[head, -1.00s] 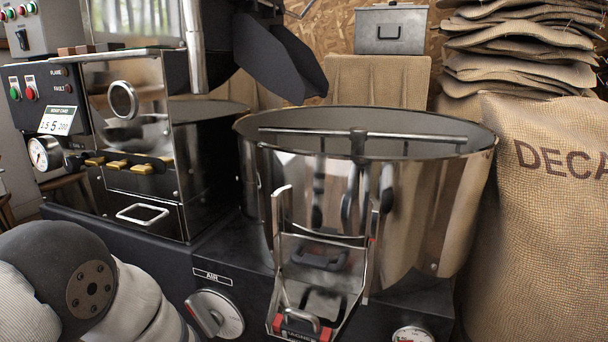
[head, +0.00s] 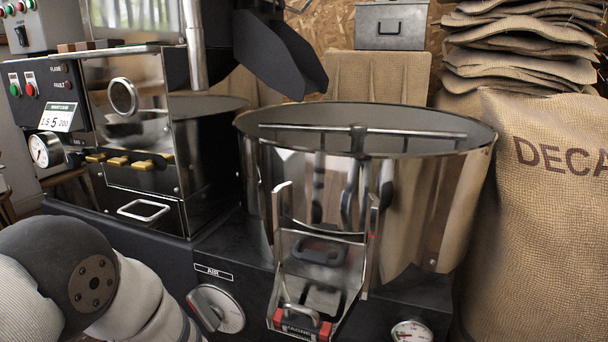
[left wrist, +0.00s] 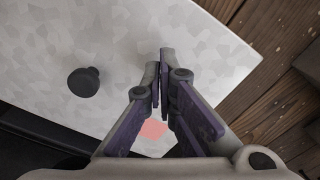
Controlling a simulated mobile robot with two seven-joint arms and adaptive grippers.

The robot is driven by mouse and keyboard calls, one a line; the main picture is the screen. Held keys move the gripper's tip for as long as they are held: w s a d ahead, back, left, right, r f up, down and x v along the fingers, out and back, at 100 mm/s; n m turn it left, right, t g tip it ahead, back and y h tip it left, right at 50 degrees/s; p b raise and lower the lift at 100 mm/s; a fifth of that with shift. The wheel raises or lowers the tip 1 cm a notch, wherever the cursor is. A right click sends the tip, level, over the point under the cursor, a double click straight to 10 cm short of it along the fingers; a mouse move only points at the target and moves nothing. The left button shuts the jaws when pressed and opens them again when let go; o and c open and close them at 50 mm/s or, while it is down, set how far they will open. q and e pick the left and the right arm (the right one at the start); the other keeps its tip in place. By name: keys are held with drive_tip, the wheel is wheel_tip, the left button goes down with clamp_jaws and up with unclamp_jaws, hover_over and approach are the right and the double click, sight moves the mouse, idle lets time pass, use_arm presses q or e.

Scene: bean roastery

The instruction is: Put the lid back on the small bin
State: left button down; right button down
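In the left wrist view, a pale grey mottled metal panel (left wrist: 110,40) with a round black knob (left wrist: 83,82) fills much of the picture. It looks like a lid, but I cannot tell whether it lies on a bin. A small pinkish patch (left wrist: 153,129) shows below the fingers. My left gripper (left wrist: 160,65) is over the panel, to the right of the knob and apart from it. Its fingertips are together with nothing visible between them. In the head view no small bin is clearly identifiable and neither gripper shows; only part of my left arm is at the lower left.
A round steel cooling drum (head: 430,205) with a front chute (head: 318,270) stands in the middle. The roaster (head: 140,140) is at left and a burlap sack (head: 540,220) at right. A grey metal box (head: 391,27) is at the back. Wooden planks (left wrist: 265,80) lie beside the panel.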

use_arm(q)
drive_tip(key=shift+r+p, duration=1.75)
drive_tip(key=shift+r, duration=1.2)
drive_tip(key=shift+f, duration=0.1)
